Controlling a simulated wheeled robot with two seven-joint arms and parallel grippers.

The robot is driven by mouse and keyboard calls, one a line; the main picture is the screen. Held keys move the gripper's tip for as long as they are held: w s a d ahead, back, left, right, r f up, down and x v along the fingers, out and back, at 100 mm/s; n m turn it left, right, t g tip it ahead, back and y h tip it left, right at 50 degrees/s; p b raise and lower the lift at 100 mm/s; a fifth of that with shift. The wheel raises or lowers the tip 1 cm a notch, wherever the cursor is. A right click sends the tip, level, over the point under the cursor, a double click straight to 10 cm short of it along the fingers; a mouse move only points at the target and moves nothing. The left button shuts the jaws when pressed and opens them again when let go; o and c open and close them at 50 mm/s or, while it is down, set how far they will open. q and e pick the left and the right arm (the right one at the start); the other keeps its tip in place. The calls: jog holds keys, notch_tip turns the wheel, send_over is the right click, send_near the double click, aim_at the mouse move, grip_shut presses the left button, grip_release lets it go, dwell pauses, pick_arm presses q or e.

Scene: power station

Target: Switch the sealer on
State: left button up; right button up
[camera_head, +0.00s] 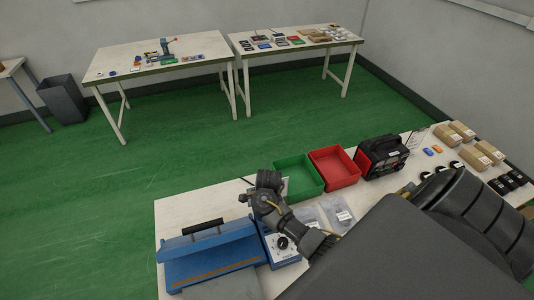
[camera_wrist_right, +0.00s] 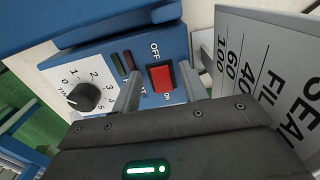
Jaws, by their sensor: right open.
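The sealer (camera_head: 210,255) is a blue machine with a black handle, at the near left of the table in the head view. Its blue and white control panel (camera_head: 284,254) is partly covered by my right arm. In the right wrist view, the red rocker switch (camera_wrist_right: 160,78) has OFF printed above and ON below. I cannot tell which side is pressed. My right gripper (camera_wrist_right: 160,74) is open, with one finger on each side of the switch; contact is unclear. A black dial (camera_wrist_right: 84,97) sits left of the switch. My left gripper is not in view.
A grey plate with printed film settings (camera_wrist_right: 268,75) stands close right of the switch. In the head view, a green tray (camera_head: 300,194), a red tray (camera_head: 334,184) and a black and red device (camera_head: 382,157) stand behind my arm. Two tables stand at the back.

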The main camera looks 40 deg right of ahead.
grip_shut()
jog(key=shift+r+y, duration=0.15)
jog(key=shift+y, duration=0.45)
jog(key=shift+d+t+y+b, duration=0.3)
jog(key=shift+t+y+b, duration=0.2)
jog(key=shift+y, duration=0.4)
jog(key=shift+s+d+t+y+b, duration=0.1)
jog(key=shift+d+t+y+b, duration=0.1)
jog(key=shift+y, duration=0.35)
jog(key=shift+s+d+t+y+b, duration=0.1)
jog(key=shift+d+t+y+b, duration=0.1)
jog(key=shift+y, duration=0.35)
grip_release()
jog(key=shift+a, duration=0.1)
